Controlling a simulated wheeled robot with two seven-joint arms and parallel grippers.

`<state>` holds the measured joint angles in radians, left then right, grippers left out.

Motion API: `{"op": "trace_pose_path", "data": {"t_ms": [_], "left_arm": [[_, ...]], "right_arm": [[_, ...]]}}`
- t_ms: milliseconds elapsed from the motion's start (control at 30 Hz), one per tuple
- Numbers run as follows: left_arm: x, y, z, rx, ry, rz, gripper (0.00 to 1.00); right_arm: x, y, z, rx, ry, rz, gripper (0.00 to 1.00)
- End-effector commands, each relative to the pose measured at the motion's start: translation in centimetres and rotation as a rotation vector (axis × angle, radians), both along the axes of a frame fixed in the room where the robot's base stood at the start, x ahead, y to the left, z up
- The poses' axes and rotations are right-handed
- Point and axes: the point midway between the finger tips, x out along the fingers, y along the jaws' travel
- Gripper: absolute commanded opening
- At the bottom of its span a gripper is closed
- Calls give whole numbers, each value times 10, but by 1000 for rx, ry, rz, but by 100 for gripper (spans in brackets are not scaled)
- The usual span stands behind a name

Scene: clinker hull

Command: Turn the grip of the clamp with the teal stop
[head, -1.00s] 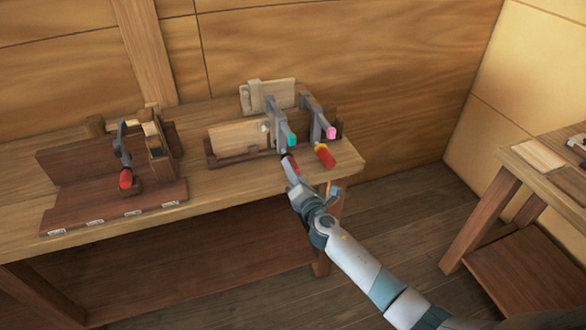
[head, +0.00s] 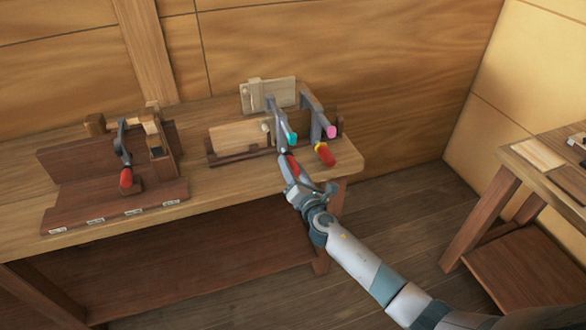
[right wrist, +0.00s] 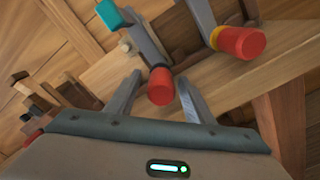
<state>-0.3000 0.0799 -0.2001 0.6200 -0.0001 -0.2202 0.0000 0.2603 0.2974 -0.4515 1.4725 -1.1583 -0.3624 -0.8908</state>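The clamp with the teal stop (head: 292,139) stands on the workbench in the head view. Its teal stop also shows in the right wrist view (right wrist: 114,14). Its red grip (right wrist: 160,87) points toward my right gripper (right wrist: 159,80). The gripper's two fingers stand apart, one on each side of the grip, with a visible gap on both sides. In the head view my right gripper (head: 290,170) is at the bench's front edge and partly covers the red grip. My left gripper is not in view.
A clamp with a pink stop (head: 331,132) and a red grip with a yellow collar (right wrist: 238,42) is close on the right. A dark wooden rack (head: 115,205) with another red-gripped clamp (head: 125,178) stands at left. A second table (head: 545,165) is at right.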

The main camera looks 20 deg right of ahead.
Motion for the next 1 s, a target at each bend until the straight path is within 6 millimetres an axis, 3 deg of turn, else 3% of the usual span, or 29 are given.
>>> {"op": "trace_pose_path", "data": {"t_ms": [467,667,1000], "left_arm": [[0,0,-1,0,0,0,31],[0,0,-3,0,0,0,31],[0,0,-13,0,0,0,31]], "right_arm": [[-12,-1,-2,1,3,0,48],[-39,-1,-3,1,3,1,48],[-108,-3,-4,1,3,1,48]]}}
